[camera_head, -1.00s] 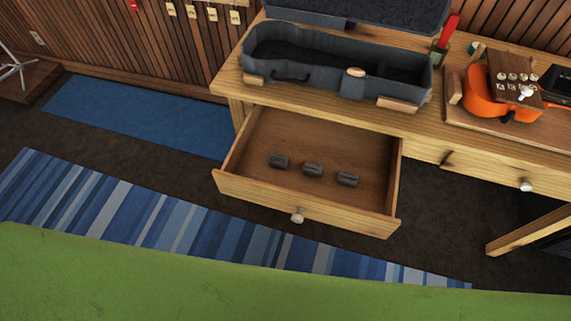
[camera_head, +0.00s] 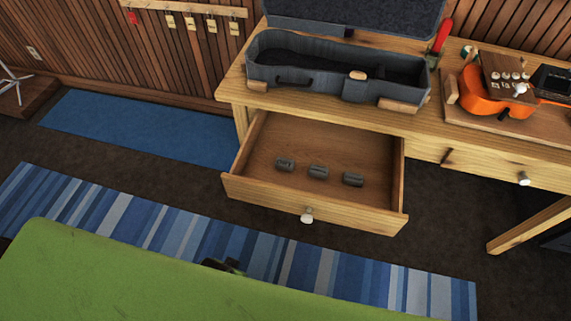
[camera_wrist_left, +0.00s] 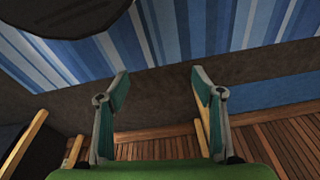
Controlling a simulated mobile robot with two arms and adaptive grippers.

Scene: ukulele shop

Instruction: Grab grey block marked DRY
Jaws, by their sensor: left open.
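Three small grey blocks lie in a row in the open wooden drawer (camera_head: 270,150): a left one (camera_head: 285,164), a middle one (camera_head: 318,172) and a right one (camera_head: 353,180). Their markings are too small to read, so I cannot tell which says DRY. My left gripper (camera_wrist_left: 155,80) is open and empty in the left wrist view, above the floor and striped rug. A small dark part, probably of this gripper, shows in the head view above the green edge, in front of and below the drawer. My right gripper is not in view.
The drawer has a white knob (camera_head: 307,216) and hangs out from a wooden bench (camera_head: 425,125). On the bench are an open grey instrument case (camera_head: 300,70) and an orange ukulele (camera_head: 487,95). A striped rug (camera_head: 130,215) and a blue mat (camera_head: 140,128) lie on the floor.

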